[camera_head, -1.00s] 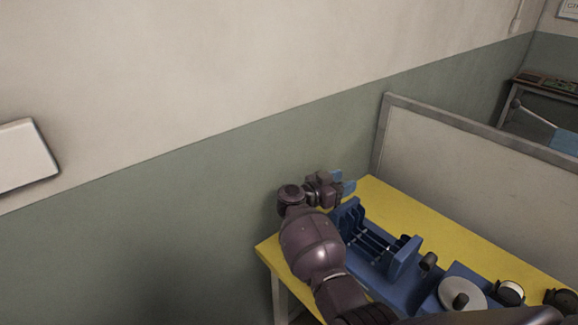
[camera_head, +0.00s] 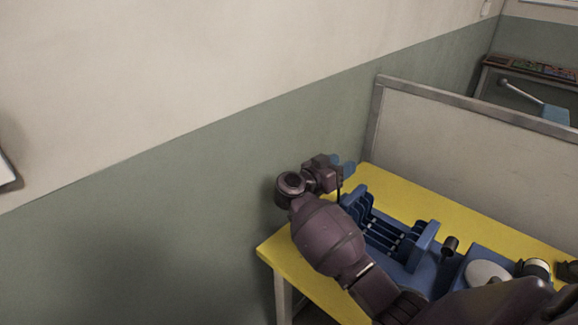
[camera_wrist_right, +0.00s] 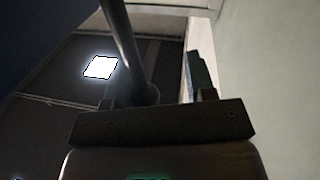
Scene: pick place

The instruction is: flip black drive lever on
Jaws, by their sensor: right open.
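A blue machine (camera_head: 412,275) with upright plates and rods stands on the yellow table (camera_head: 450,212). A black knob-ended lever (camera_head: 450,246) sticks up at its right part; I cannot tell for sure that it is the drive lever. My right gripper (camera_head: 343,168) is open, past the machine's far left end, above the table's back left edge, with blue fingertips. In the right wrist view a dark round rod (camera_wrist_right: 122,50) runs up from near the jaw base, left of the visible finger; I cannot tell what it belongs to. My left gripper is out of view.
A pale disc (camera_head: 487,274) and a black-and-white round part (camera_head: 534,268) are right of the machine. A grey partition (camera_head: 470,145) stands behind the table, and a green and cream wall (camera_head: 150,200) lies to the left. The yellow tabletop behind the machine is clear.

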